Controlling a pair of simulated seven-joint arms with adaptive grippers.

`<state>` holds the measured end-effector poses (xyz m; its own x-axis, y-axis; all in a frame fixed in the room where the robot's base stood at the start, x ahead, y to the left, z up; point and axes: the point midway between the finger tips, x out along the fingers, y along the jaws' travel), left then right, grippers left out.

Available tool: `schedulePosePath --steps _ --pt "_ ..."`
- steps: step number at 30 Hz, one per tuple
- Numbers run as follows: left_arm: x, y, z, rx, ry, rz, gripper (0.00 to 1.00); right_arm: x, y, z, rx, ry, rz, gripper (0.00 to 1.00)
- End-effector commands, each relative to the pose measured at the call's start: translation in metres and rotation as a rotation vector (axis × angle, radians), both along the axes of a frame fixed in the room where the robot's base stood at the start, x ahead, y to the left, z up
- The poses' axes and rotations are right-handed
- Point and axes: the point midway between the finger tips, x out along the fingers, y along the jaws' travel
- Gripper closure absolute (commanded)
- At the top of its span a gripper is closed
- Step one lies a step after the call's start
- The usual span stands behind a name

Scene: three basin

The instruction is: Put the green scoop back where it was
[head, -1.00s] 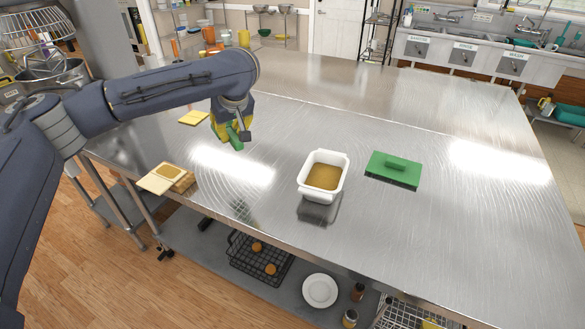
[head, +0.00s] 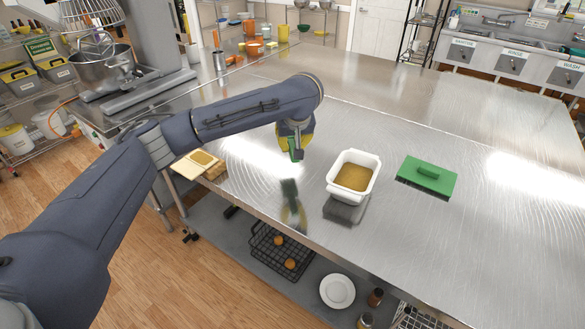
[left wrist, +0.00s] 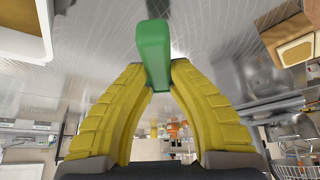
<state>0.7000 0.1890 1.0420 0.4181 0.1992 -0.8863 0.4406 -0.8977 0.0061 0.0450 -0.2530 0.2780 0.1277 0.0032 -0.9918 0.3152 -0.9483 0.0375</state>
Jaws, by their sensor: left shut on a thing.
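My left gripper (head: 296,143), with yellow fingers, is shut on the green scoop (head: 296,154) and holds it above the steel table. In the left wrist view the scoop's green handle (left wrist: 154,48) stands out between the two yellow fingers of the gripper (left wrist: 158,76). The rest of the scoop is hidden or hard to make out. A white tub (head: 343,190) with brown contents stands open on the table, to the right of the gripper and apart from it. Its corner also shows in the left wrist view (left wrist: 45,25). My right gripper is out of view.
A green lid (head: 427,176) with a handle lies right of the tub. A board with a sandwich-like stack (head: 201,161) lies at the table's left front edge. A mixer (head: 150,45) stands on the left counter. The table (head: 440,120) behind the tub is clear.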

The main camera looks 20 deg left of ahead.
Motion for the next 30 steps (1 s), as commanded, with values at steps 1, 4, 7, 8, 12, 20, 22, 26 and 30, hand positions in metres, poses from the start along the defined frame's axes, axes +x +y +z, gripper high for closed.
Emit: schedulePosePath --steps 1,4,7,8,12,20,22,26,30 --pt "-0.001 0.000 -0.013 -0.002 0.003 0.001 1.00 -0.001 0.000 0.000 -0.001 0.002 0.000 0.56" --pt "0.000 0.000 -0.030 -0.001 0.002 0.001 1.00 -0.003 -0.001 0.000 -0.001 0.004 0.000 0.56" --pt "0.000 0.000 -0.043 -0.001 0.000 0.002 1.00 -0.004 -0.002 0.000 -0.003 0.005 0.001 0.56" --pt "0.000 0.000 -0.045 -0.002 0.000 0.001 1.00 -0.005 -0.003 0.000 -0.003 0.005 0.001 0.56" --pt "0.000 0.000 -0.054 -0.001 0.000 0.002 1.00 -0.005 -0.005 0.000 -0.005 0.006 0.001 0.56" --pt "0.000 0.000 -0.076 0.000 0.001 0.001 1.00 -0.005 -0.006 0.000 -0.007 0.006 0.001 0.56" --pt "0.000 0.000 -0.085 -0.002 0.001 0.002 1.00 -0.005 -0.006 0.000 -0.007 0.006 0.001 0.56" --pt "0.000 0.000 -0.095 0.000 0.000 0.001 1.00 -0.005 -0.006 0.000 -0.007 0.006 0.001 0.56" --pt "0.000 0.000 -0.099 -0.001 -0.001 0.000 1.00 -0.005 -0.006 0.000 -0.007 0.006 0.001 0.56"
